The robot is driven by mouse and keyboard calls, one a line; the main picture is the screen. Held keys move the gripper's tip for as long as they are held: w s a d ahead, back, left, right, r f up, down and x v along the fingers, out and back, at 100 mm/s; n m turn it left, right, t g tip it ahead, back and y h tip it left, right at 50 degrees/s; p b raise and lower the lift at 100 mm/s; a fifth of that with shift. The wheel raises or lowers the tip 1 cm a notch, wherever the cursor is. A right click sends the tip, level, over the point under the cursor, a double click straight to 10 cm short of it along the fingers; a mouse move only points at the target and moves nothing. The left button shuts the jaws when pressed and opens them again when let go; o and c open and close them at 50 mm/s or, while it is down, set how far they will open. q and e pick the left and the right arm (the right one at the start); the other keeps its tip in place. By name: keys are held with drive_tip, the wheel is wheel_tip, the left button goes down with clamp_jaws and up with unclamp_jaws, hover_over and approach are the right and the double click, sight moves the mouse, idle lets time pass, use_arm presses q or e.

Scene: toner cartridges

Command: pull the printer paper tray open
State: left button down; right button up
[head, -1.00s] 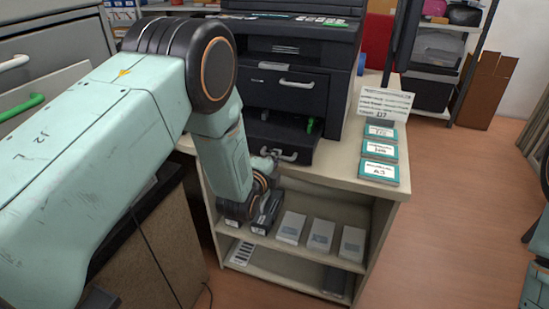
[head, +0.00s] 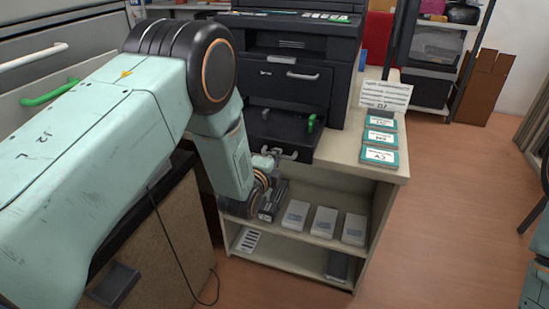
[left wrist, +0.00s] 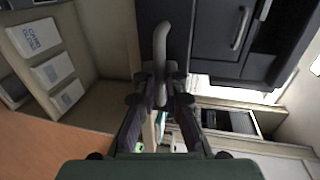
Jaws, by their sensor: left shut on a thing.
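The black printer (head: 290,92) stands on the cream counter. Its lower paper tray (head: 303,144) is partly pulled out, and a green part (head: 311,122) shows inside it. The tray's grey handle (head: 288,155) is on its front; it also shows in the left wrist view (left wrist: 161,42). My left gripper (head: 266,160) is at the left part of this handle. In the left wrist view its two fingers (left wrist: 160,88) are closed on the handle from both sides. My forearm hides the tray's left side. My right gripper is out of view.
Labelled boxes (head: 381,138) and a sign (head: 385,96) stand on the counter (head: 345,160) right of the tray. Grey boxes (head: 323,221) sit on the shelf below. A drawer cabinet (head: 60,60) is at the left.

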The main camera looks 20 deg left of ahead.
use_arm(q)
drive_tip(key=shift+w+a, duration=0.1)
drive_tip(key=shift+w, duration=0.05)
drive_tip(key=c, duration=1.4)
unclamp_jaws()
drive_tip(key=v, duration=1.2)
